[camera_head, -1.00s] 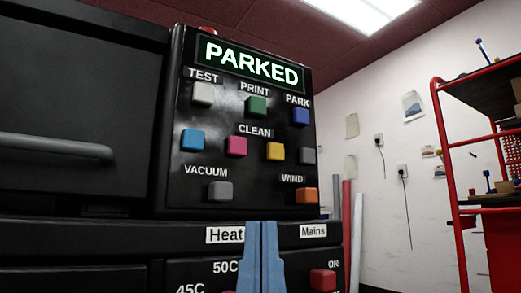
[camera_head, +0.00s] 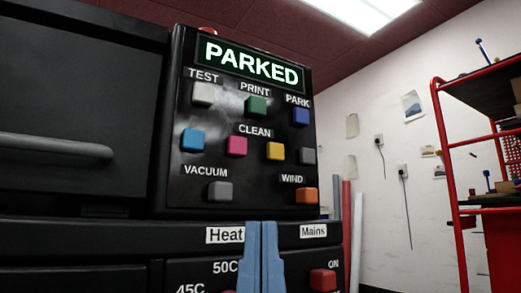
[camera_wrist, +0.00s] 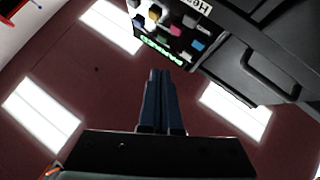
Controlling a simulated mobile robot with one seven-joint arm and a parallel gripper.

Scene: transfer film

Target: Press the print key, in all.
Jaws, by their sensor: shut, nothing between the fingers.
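The green print key (camera_head: 256,107) sits under its PRINT label, in the upper middle of the black control panel (camera_head: 240,205). The display (camera_head: 250,65) above it reads PARKED in lit letters. My gripper (camera_head: 262,226) shows at the bottom centre of the head view as two blue fingers, shut and empty. Its tips are below the print key, in front of the strip between the Heat and Mains labels, apart from the keys. In the wrist view the fingers (camera_wrist: 161,74) point up towards the panel (camera_wrist: 172,48), which appears upside down.
Around the print key are the white test key (camera_head: 203,94), the blue park key (camera_head: 300,117) and several coloured clean keys. A red Mains key (camera_head: 322,280) is low on the right. A dark door with a handle (camera_head: 60,149) is on the left. A red shelf (camera_head: 446,160) stands right.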

